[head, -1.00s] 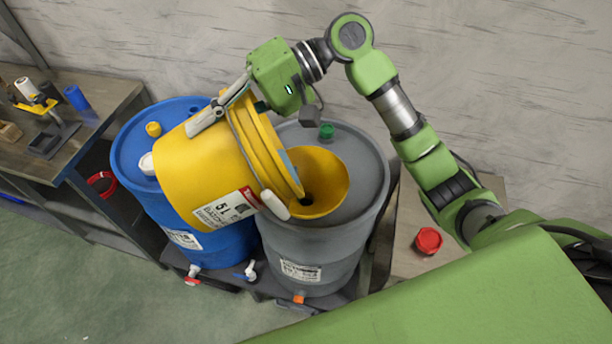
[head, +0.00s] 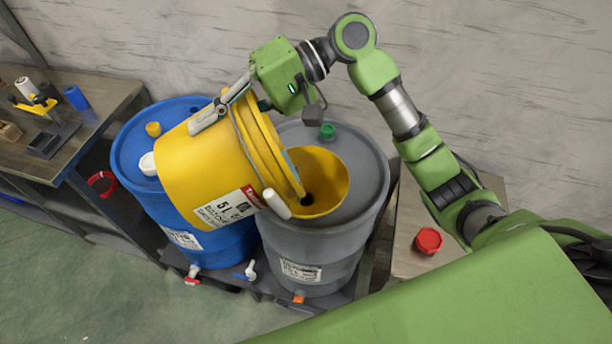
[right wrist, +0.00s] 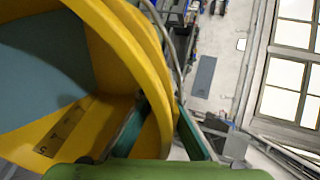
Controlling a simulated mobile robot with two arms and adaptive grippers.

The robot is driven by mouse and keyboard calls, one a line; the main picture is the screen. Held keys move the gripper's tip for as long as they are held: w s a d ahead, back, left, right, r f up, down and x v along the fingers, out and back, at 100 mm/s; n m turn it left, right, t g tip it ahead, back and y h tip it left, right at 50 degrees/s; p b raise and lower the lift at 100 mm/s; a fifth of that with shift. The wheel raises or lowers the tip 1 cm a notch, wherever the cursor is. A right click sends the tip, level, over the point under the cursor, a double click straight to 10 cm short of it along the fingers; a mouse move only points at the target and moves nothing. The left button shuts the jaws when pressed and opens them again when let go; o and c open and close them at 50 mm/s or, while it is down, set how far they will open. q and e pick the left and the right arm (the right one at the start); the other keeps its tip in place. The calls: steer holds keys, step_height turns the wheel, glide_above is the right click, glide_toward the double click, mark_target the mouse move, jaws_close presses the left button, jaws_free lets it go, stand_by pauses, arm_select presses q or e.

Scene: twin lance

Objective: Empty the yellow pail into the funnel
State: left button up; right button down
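The yellow pail (head: 195,165) is tipped on its side in the head view, its mouth facing right over the yellow funnel (head: 325,180). The funnel sits in the top of the grey drum (head: 350,150); the pail's rim hides its left part. A blue-grey surface (right wrist: 40,65) shows inside the pail in the right wrist view. No stream is visible. My right gripper (head: 263,105) is at the pail's upper rim; in the right wrist view its teal fingers (right wrist: 160,128) lie on either side of the pail wall, shut on it. My left gripper is out of view.
A blue drum (head: 135,140) stands left of the grey one, partly behind the pail. A red cap (head: 428,240) lies on a surface at right. A green cap (head: 327,131) is behind the funnel. A workbench (head: 100,100) with tools stands at left.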

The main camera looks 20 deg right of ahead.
mark_target(235, 105)
steer(key=shift+w+d+r+y+b, duration=0.15)
steer(key=shift+d+r+y, duration=0.25)
steer(key=shift+d, duration=0.4)
steer(key=shift+s+d+r+y+b, duration=0.15)
steer(key=shift+d+r+y, duration=0.25)
steer(key=shift+d, duration=0.4)
steer(key=shift+w+d+r+y+b, duration=0.15)
steer(key=shift+d+r+y, duration=0.2)
steer(key=shift+d, duration=0.45)
stand_by(5.6)
